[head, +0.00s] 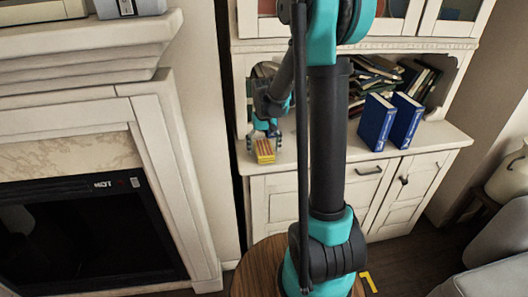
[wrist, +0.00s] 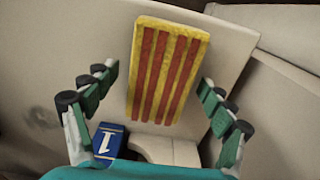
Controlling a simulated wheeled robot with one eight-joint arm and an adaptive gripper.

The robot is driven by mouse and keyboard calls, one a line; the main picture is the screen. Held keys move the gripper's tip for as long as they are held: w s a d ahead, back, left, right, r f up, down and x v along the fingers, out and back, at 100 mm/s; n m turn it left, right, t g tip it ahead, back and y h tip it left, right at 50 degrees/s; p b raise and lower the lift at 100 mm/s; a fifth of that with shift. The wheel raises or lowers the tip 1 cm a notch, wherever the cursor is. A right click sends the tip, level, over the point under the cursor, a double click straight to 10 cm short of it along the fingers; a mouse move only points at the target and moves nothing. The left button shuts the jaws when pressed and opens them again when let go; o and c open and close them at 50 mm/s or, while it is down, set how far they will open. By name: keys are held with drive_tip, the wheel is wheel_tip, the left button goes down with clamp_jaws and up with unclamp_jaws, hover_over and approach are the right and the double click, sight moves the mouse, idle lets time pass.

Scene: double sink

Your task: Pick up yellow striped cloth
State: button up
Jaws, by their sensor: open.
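The yellow striped cloth (head: 264,151) is a folded yellow block with red stripes at the left end of the white cabinet's counter. In the wrist view the cloth (wrist: 168,72) fills the upper middle, its long side running up the picture. My gripper (head: 265,131) is just above the cloth in the head view. In the wrist view my gripper (wrist: 158,80) is open, with one finger on each side of the cloth and a gap on both sides. Nothing is held. The exact height between fingertips and cloth cannot be told.
Two blue books (head: 391,122) stand on the counter to the right, with a pile of dark books (head: 372,80) behind. A white fireplace (head: 165,150) stands at left. A round wooden table (head: 258,270) is below.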

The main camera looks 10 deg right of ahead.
sight(264, 147)
drive_tip(key=c, duration=1.2)
drive_tip(key=shift+r, duration=0.15)
wheel_tip(264, 147, up, 20)
drive_tip(key=shift+f, duration=0.15)
